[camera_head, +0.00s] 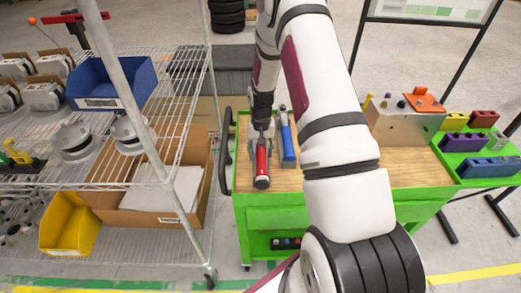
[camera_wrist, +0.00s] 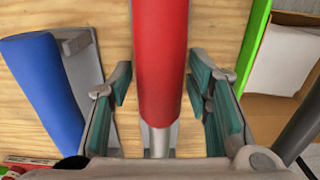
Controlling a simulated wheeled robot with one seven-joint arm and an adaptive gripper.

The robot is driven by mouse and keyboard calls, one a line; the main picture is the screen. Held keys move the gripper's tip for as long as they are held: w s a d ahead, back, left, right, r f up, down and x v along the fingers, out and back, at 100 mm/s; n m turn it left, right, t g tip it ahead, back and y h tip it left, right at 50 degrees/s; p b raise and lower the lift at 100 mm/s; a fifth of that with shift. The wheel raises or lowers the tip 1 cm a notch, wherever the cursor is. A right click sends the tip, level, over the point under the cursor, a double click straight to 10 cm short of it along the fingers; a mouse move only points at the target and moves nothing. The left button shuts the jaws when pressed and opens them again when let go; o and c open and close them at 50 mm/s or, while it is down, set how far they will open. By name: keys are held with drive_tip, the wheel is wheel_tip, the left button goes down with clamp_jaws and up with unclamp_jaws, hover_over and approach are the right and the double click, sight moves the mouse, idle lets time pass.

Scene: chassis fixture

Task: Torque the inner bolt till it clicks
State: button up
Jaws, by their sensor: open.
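A red-handled tool (camera_head: 262,165) with a metal shaft lies on the wooden top of the green cart. In the wrist view its red handle (camera_wrist: 160,60) runs between the two teal-padded fingers. My gripper (camera_wrist: 160,88) is open around the handle, with a visible gap on each side. In the head view my gripper (camera_head: 262,118) is over the tool's far part and partly hides it. A metal chassis block (camera_head: 405,128) with an orange plate and knobs stands at the cart's right. I cannot tell which part is the inner bolt.
A blue-handled tool (camera_head: 288,145) lies close beside the red one and also shows in the wrist view (camera_wrist: 45,95). A wire shelf (camera_head: 180,100) with bins is at the left.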

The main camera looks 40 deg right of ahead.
drive_tip(key=shift+c, duration=0.2)
clamp_jaws()
drive_tip(key=shift+r, duration=0.1)
drive_tip(key=shift+r+p, duration=0.85)
drive_tip(key=shift+r, duration=2.65)
drive_tip(key=shift+d, duration=0.1)
